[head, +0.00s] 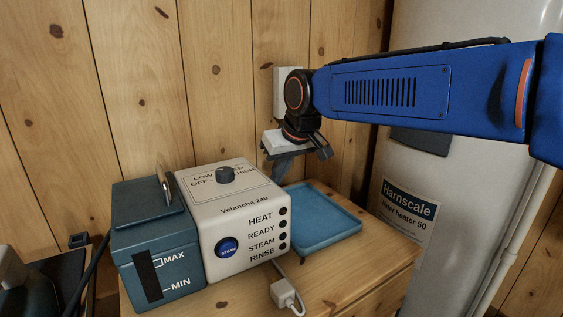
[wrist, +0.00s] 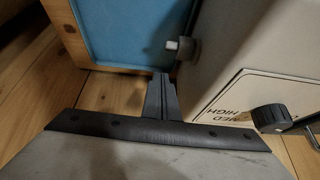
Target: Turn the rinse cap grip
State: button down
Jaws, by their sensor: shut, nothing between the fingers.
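The white steam unit (head: 236,205), marked Velancha 240, stands on the wooden cabinet. In the wrist view a small round fitting with a pale stub (wrist: 182,47) sticks out of the unit's side wall, over the blue tray; it looks like the rinse cap grip. It is hidden in the head view. My gripper (head: 282,170) is above and behind the unit's right side, pointing down. In the wrist view my fingers (wrist: 161,80) are shut with nothing between them. Their tips appear just short of the fitting in the picture; I cannot tell the depth gap.
A blue tray (head: 335,222) lies right of the unit. A dark teal tank (head: 160,264) adjoins its left. A dark knob (head: 225,175) tops the unit. A plug (head: 287,296) sits in front. The water heater (head: 419,190) stands right; the plank wall (head: 140,80) is behind.

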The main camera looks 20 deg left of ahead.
jog(key=shift+s+d+f, duration=0.85)
jog(key=shift+s+d, duration=0.05)
jog(key=shift+f, duration=0.1)
jog(key=shift+f+g+h, duration=0.2)
jog(key=shift+g+h, duration=0.3)
jog(key=shift+w+f+g+h, duration=0.1)
jog(key=shift+g+h, duration=0.4)
jog(key=shift+h, duration=0.1)
jog(key=shift+a, duration=0.1)
jog(key=shift+w+a+f, duration=0.1)
jog(key=shift+w+a, duration=0.1)
jog(key=shift+a, duration=0.05)
